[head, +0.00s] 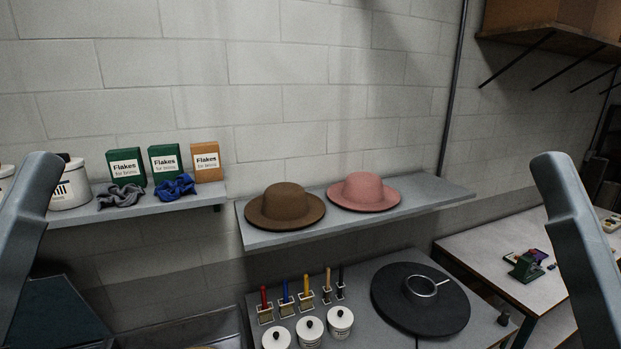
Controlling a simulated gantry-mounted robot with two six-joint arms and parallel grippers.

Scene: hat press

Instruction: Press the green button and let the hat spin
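A brown hat (285,204) and a pink hat (363,190) sit side by side on the middle wall shelf (430,198). Below them, a round black disc (388,285) with a metal ring (424,286) on it lies on a grey worktop (361,325). No hat is on the disc. I cannot make out a green button. A small green device (525,266) stands on the table at the right, too small to identify. Grey parts of my arms show at the left and right edges. Neither gripper's fingertips are visible.
Red, blue, orange and black-handled tools stand in holders behind white lidded jars (340,322). The left shelf (145,207) holds Flakes boxes (165,163), grey and blue cloths and a white container. A white table (500,245) stands at the right.

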